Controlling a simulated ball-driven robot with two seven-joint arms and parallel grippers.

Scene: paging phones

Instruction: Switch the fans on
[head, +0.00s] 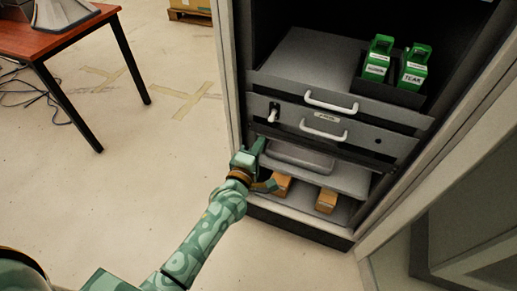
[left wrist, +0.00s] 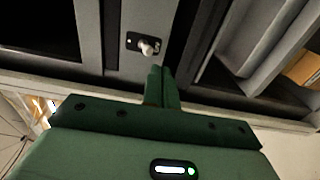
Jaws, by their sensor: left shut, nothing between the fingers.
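A small toggle switch with a pale lever (head: 272,115) sits on the left end of a grey panel (head: 375,141) in the cabinet. In the head view its lever hangs downward; the switch also shows in the left wrist view (left wrist: 148,46), on a dark plate. The panel has a white handle and a small label too blurred to read. My left gripper (head: 262,143) is shut and empty, just below the switch in the head view. In the left wrist view its closed fingertips (left wrist: 161,76) are close to the lever; whether they touch it I cannot tell.
Above the panel is a grey drawer (head: 300,56) with a white handle (head: 331,101) and two green units (head: 414,68) in a dark holder. Lower shelves hold a metal tray (head: 299,158) and brown blocks (head: 326,201). A red-brown table (head: 45,38) stands left; the floor between is clear.

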